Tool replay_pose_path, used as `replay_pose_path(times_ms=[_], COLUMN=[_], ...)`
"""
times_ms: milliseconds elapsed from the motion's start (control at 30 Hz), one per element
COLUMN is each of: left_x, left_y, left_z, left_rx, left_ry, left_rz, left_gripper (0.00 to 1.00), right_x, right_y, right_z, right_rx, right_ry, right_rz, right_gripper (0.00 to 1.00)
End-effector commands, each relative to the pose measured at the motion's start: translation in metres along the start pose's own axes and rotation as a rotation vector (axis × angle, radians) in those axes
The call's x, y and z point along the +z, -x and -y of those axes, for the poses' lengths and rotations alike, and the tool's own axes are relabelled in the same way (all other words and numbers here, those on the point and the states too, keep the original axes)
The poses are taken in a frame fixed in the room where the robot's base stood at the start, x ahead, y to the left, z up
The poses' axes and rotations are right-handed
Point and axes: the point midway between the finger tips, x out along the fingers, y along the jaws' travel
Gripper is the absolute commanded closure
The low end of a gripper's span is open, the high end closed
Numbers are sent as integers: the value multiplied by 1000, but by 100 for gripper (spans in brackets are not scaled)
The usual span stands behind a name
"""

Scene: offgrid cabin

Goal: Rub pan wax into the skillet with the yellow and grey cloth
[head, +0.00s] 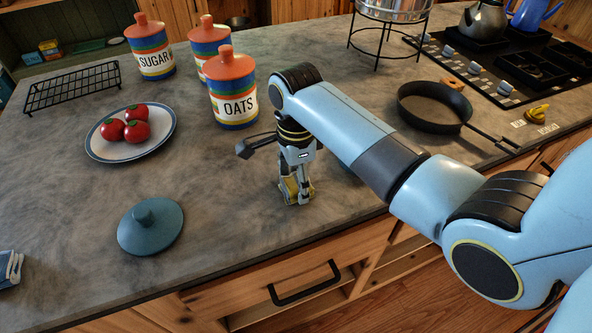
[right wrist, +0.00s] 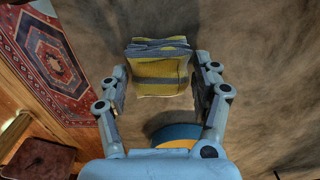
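The yellow and grey cloth (right wrist: 160,69) lies folded on the counter. In the head view, only a bit of its yellow (head: 287,189) shows around my right gripper (head: 299,196), which points down over it. In the right wrist view, my right gripper (right wrist: 160,85) is open, its fingers on either side of the cloth with gaps between. The dark skillet (head: 430,107) sits at the right of the counter, handle toward the front right. A round blue and yellow thing (right wrist: 176,131) shows partly below the cloth in the wrist view; I cannot tell whether it is the pan wax. My left gripper is out of view.
A blue-grey lid (head: 150,228), a plate (head: 100,149) of tomatoes, striped canisters (head: 233,90) and a black rack (head: 72,88) stand to the left. A stove (head: 510,66) is at the right, and a pot stand (head: 378,38) behind. The front counter edge is close to my right gripper.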

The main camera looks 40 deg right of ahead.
Motion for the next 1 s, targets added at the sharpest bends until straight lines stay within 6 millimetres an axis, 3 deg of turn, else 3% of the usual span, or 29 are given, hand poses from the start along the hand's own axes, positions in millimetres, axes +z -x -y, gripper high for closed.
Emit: replay_pose_path(times_ms=[67,400,767,1000], left_x=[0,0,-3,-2], left_y=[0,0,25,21], left_z=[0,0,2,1], left_rx=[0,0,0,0], left_ry=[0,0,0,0], left_rz=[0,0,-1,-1], left_gripper=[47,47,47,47], right_x=[0,0,0,0], right_y=[0,0,25,41], right_z=[0,0,0,0], right_rx=[0,0,0,-2], right_ry=[0,0,0,0], right_rz=[0,0,0,0], right_gripper=[48,92,94,94])
